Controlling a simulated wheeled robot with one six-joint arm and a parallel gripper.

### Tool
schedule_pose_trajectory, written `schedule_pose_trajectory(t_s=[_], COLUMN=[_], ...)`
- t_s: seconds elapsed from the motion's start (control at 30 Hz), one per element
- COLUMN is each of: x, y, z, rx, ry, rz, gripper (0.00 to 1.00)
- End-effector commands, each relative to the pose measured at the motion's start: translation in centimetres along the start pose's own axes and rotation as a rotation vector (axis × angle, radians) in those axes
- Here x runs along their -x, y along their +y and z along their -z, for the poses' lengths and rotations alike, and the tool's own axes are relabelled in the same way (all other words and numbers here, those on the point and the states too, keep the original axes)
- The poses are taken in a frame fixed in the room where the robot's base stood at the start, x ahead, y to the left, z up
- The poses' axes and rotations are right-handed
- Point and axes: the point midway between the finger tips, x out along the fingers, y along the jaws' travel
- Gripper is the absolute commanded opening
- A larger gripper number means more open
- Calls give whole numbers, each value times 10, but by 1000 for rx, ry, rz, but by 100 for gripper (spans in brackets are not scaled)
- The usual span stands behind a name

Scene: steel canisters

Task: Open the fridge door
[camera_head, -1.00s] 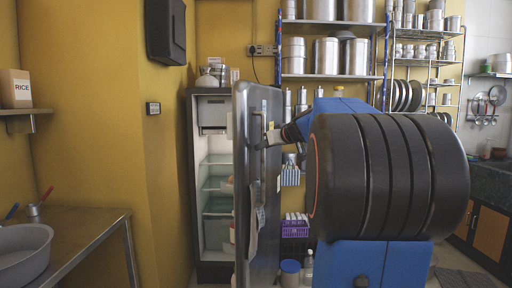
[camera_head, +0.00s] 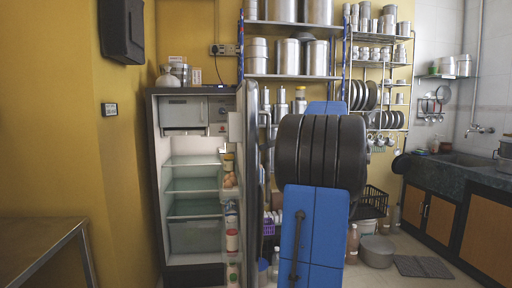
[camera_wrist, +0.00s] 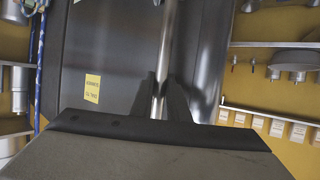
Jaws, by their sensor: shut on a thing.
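The fridge (camera_head: 152,190) stands against the yellow wall at the left of centre in the head view. Its door (camera_head: 250,185) is swung wide open and seen nearly edge-on. The shelves inside are visible, with jars and eggs in the door racks. The door handle (camera_wrist: 168,50) is a vertical metal bar in the wrist view. My gripper (camera_wrist: 158,98) is shut on the handle, with one dark finger on each side of it. In the head view my arm hides the gripper's fingers.
Steel racks with canisters (camera_head: 290,57) stand behind my arm. A metal table (camera_head: 45,235) is at the lower left. A dark counter (camera_head: 465,172) with cabinets runs along the right. A pot (camera_head: 377,251) and a dark mat (camera_head: 423,266) lie on the floor at right.

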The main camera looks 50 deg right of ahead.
Motion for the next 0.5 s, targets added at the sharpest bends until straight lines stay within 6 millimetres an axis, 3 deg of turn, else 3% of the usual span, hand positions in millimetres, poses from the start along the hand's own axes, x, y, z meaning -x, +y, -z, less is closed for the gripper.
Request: schedule_pose_trajectory(t_s=[0.1,0.5], x=[13,43], y=[17,50], z=[-4,-16], rx=[14,54], ry=[4,4], rz=[29,124], gripper=[0,0])
